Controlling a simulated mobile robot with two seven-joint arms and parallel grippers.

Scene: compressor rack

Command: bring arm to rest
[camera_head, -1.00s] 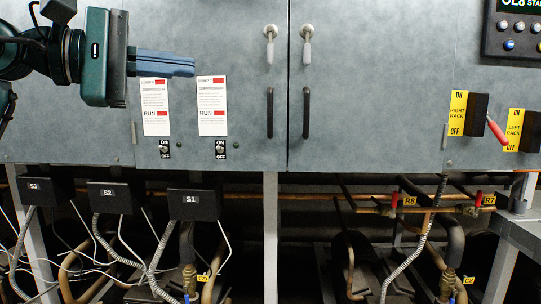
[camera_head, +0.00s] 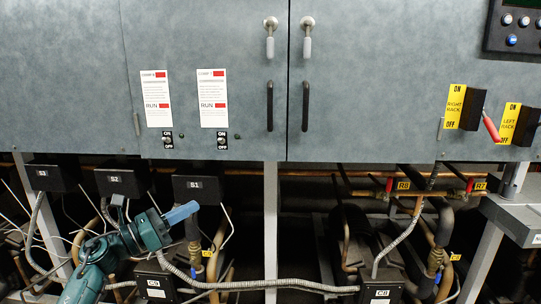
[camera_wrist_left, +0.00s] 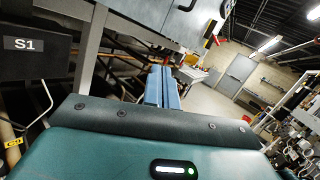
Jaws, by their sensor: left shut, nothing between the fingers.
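My left gripper (camera_head: 181,213) is at the lower left in the head view, below the cabinet and in front of the pipes. Its blue fingers are shut together with nothing between them and point up and to the right. In the left wrist view the closed fingers (camera_wrist_left: 161,86) point away from the camera. The S1 box (camera_head: 198,188) is just above the fingertips in the head view; it also shows at the left of the left wrist view (camera_wrist_left: 28,44). My right gripper is in neither view.
The grey cabinet (camera_head: 375,90) with two door handles fills the upper head view. Two red-handled rack switches are at right. Copper pipes, hoses and a C9 box (camera_head: 155,290) are below. A grey bench (camera_head: 515,215) is at the right edge. The left wrist view shows open floor (camera_wrist_left: 215,105).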

